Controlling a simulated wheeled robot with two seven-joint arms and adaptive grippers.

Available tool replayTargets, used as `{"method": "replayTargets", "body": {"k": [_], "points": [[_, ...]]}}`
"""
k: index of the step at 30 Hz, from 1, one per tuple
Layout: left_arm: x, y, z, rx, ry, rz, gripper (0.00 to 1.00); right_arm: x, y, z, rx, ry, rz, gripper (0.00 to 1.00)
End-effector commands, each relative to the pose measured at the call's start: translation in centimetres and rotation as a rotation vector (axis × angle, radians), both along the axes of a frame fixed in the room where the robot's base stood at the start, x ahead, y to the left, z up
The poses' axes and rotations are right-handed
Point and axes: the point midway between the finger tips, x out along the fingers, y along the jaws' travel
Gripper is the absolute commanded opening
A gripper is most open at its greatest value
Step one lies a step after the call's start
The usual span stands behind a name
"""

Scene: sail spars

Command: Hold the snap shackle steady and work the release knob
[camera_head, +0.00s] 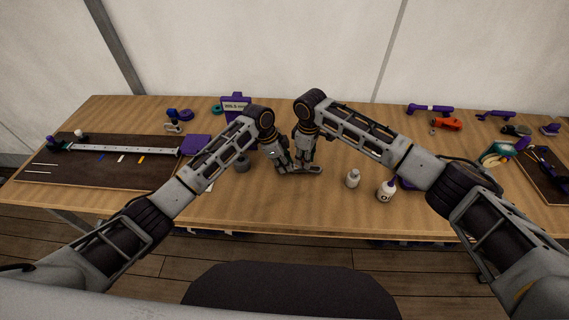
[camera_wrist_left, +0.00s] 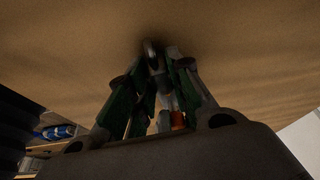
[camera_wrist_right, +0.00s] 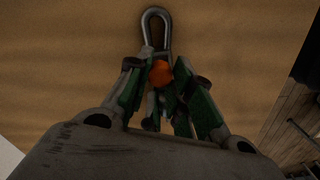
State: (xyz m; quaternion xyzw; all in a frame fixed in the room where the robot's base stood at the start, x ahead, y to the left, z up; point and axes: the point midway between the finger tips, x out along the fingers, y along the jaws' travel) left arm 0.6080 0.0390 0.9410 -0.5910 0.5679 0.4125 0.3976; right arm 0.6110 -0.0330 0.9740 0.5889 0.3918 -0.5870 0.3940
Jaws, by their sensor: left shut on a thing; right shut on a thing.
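The snap shackle (camera_wrist_right: 153,22) is grey metal with a rounded bow, low over the wooden table in the right wrist view. Its orange release knob (camera_wrist_right: 161,73) sits between the fingers of my right gripper (camera_wrist_right: 163,80), which is shut on it. In the left wrist view my left gripper (camera_wrist_left: 159,75) is shut on the shackle's grey body, and a bit of orange shows lower down. In the head view my left gripper (camera_head: 283,165) and right gripper (camera_head: 304,150) meet close together at mid-table; the fingers hide most of the shackle.
A dark board (camera_head: 100,185) with a long spar lies left. The front middle is clear.

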Motion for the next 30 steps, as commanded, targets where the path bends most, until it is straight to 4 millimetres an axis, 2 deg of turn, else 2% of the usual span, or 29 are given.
{"method": "replayTargets", "body": {"k": [1, 19, 20, 21, 25, 30], "points": [[-0.27, 0.25, -0.67, 0.009, 0.009, 0.001, 0.00, 0.00, -0.01, 0.08, 0.000, 0.000, 0.000, 0.00], [-0.24, 0.26, -0.65, 0.009, 0.010, 0.002, 0.00, 0.04, -0.01, 0.83, 0.001, 0.000, 0.000, 0.00], [-0.24, 0.26, -0.65, 0.009, 0.010, 0.002, 0.00, 0.03, 0.00, 0.81, 0.001, 0.000, 0.000, 0.26], [-0.24, 0.26, -0.65, 0.009, 0.010, 0.002, 0.00, 0.03, 0.00, 0.80, 0.001, 0.000, 0.000, 0.32], [-0.24, 0.27, -0.64, 0.009, 0.010, 0.002, 0.00, 0.02, -0.01, 0.78, 0.001, 0.000, 0.000, 0.48], [-0.24, 0.26, -0.63, 0.009, 0.009, 0.001, 0.00, 0.02, -0.01, 0.75, 0.000, 0.000, 0.000, 0.48]]}}
